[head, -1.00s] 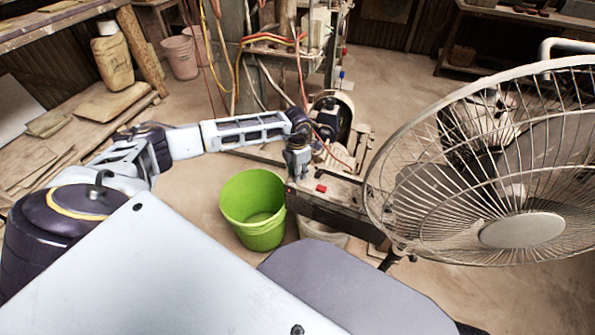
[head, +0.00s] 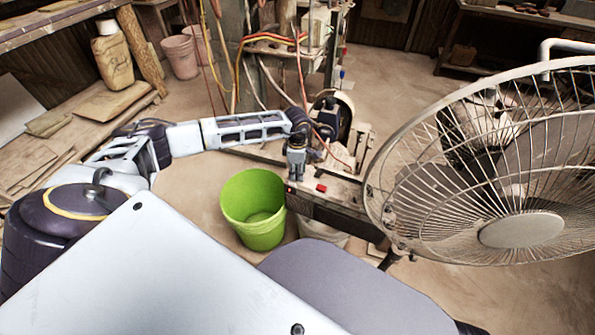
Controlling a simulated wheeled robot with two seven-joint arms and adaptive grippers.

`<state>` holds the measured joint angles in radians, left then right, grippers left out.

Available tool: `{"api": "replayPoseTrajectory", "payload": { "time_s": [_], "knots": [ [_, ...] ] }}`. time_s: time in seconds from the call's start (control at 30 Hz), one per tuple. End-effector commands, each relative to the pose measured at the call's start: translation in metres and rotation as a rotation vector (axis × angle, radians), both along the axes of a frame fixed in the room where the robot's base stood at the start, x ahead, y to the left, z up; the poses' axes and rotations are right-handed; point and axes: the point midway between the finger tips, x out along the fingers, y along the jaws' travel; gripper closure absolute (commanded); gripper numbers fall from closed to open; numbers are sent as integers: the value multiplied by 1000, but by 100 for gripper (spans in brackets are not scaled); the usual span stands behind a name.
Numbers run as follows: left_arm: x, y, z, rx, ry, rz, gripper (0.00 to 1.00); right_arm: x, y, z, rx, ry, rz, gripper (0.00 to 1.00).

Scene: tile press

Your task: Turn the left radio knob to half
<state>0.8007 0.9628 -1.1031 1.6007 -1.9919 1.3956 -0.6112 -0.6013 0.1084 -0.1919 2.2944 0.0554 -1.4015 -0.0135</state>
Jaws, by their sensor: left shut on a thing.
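The radio (head: 330,213) is a dark box with a lighter top, right of the green bucket in the head view. A red piece (head: 321,188) shows on its top. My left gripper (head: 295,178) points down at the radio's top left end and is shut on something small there. This is where the left knob appears to be, but the fingers hide it and its setting cannot be read. A small red light shows on the radio's front edge near the fingers. My right gripper is not in view.
A green bucket (head: 254,208) stands on the floor just left of the radio. A large wire-caged fan (head: 520,231) fills the right side, close to the radio's right end. Hanging cables and machinery stand behind my left forearm.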

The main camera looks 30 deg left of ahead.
Motion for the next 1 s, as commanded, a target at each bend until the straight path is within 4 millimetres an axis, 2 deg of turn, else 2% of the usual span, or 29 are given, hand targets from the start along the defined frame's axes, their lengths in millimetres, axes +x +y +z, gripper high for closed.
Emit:
{"api": "replayPoseTrajectory", "payload": {
  "time_s": [0.63, 0.67, 0.8, 1.0],
  "knots": [
    [0, 1, 0, 1, -1, -60, 95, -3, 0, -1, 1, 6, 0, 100],
    [0, 1, 0, 1, -1, -60, 69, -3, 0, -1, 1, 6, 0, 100],
    [0, 1, 0, 1, -1, -60, 51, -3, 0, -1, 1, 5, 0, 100],
    [0, 0, 0, 0, -1, -60, 49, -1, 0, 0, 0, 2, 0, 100]
  ]
}}
